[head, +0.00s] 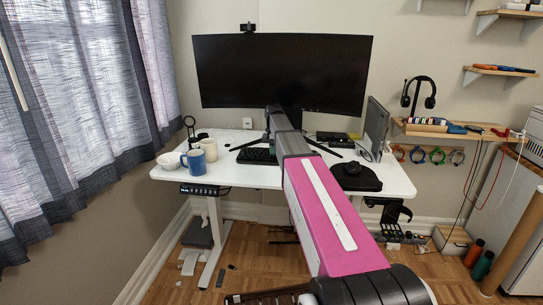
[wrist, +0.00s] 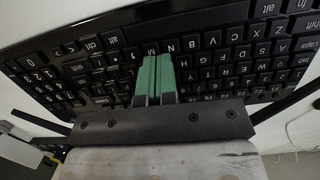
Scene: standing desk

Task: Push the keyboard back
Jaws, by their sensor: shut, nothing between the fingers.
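The black keyboard (head: 257,156) lies on the white desk (head: 222,180), below the monitor. My pink and grey arm hides its right part in the head view. In the wrist view the keyboard (wrist: 205,50) fills the upper part of the picture, with its keys upside down. My gripper (wrist: 154,60) shows there with its green fingers shut together, empty, over the middle letter keys. I cannot tell whether the fingertips touch the keys. In the head view my gripper is hidden behind my arm.
A wide monitor (head: 283,73) stands behind the keyboard. A mouse (head: 352,168) on a black pad (head: 366,180) lies to the right, near a dark upright panel (head: 376,124).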

